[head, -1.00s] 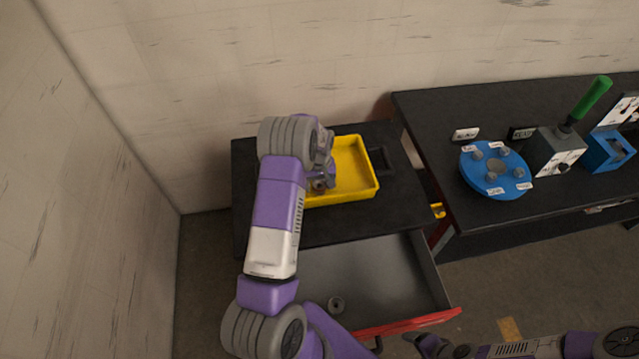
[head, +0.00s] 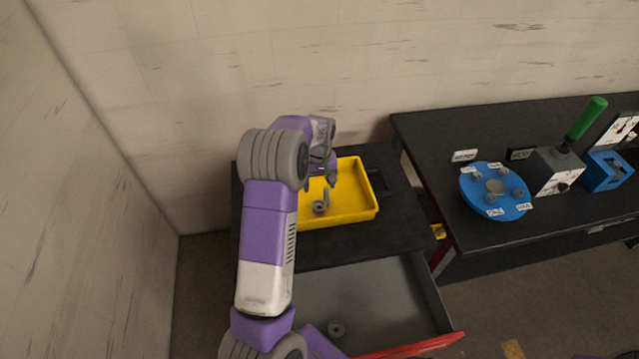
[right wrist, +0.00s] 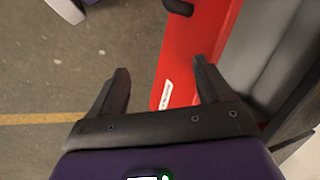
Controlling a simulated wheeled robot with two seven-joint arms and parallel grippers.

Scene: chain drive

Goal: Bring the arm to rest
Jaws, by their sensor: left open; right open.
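My left arm reaches in from the bottom left in the head view, and its gripper (head: 331,181) hangs above the yellow tray (head: 360,214). The left gripper is open, with a gap between its fingers. A small grey part (head: 320,206) lies in the tray below it, apart from the fingers as far as I can see. My right gripper (right wrist: 163,85) shows in the right wrist view. It is open and empty, beside the red front of the drawer (right wrist: 207,40). It is out of the head view.
The grey drawer (head: 385,300) stands open below the black cabinet top, with a small round part (head: 336,328) inside. On the black bench at right are a blue disc (head: 480,203) with pegs, a green-handled lever (head: 587,118) and a blue block (head: 606,172).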

